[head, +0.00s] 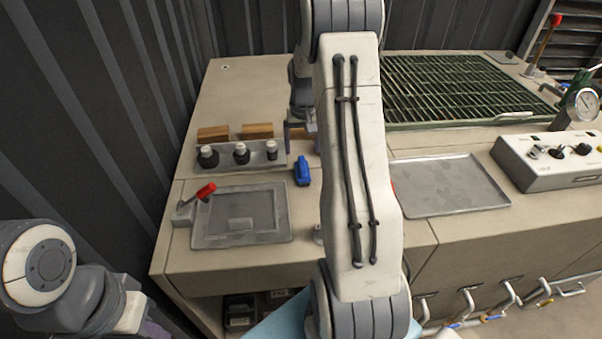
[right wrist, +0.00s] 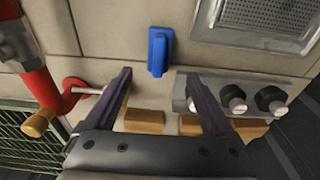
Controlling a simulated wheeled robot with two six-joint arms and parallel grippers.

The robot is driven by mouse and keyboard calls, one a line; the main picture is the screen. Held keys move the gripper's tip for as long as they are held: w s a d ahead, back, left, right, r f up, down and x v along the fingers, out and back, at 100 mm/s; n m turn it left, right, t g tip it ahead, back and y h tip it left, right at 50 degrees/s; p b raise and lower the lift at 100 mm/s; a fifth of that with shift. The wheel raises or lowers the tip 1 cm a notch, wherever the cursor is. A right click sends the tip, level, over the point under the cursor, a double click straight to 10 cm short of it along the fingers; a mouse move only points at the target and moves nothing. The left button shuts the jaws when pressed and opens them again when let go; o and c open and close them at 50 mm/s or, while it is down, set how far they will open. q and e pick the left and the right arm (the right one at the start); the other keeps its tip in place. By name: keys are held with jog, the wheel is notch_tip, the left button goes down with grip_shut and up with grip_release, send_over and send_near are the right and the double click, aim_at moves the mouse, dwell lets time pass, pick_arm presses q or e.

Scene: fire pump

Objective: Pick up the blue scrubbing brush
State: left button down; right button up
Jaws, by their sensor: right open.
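The blue scrubbing brush (head: 302,171) lies on the beige bench top, just right of the grey block with black-and-white knobs. In the right wrist view the brush (right wrist: 160,51) is just beyond the fingertips, centred between them. My right gripper (right wrist: 159,73) is open and empty, its two purple fingers apart. In the head view the right gripper (head: 300,130) is behind the brush and partly hidden by my arm. My left arm shows at the lower left; only a bit of its gripper (head: 152,328) seems to show at the bottom edge.
The knob block (head: 242,158) and wooden blocks (head: 257,130) are close to the brush. A grey panel (head: 262,215) with a red-handled lever (head: 205,192) is in front. A red pipe (right wrist: 45,95) stands left in the wrist view. A metal tray (head: 450,187) lies to the right.

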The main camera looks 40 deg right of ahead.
aim_at(302, 162)
jog(key=f, duration=0.4)
jog(key=shift+w+d, duration=0.1)
jog(key=shift+w, duration=0.1)
jog(key=f, duration=0.1)
jog(key=f+p, duration=0.1)
jog(key=f, duration=0.3)
jog(key=shift+w+d+f, duration=0.1)
jog(key=shift+w+d, duration=0.15)
grip_shut()
jog(key=shift+r, duration=0.65)
notch_tip(302, 162, up, 3)
jog(key=shift+f+b, duration=0.1)
jog(key=shift+b, duration=0.2)
jog(key=s+d+r+b, duration=0.1)
jog(key=s+d+r, duration=0.4)
jog(key=s, duration=0.5)
notch_tip(302, 162, up, 2)
jog(key=shift+s+d+b, duration=0.15)
jog(key=shift+s+b, duration=0.05)
jog(key=shift+b, duration=0.1)
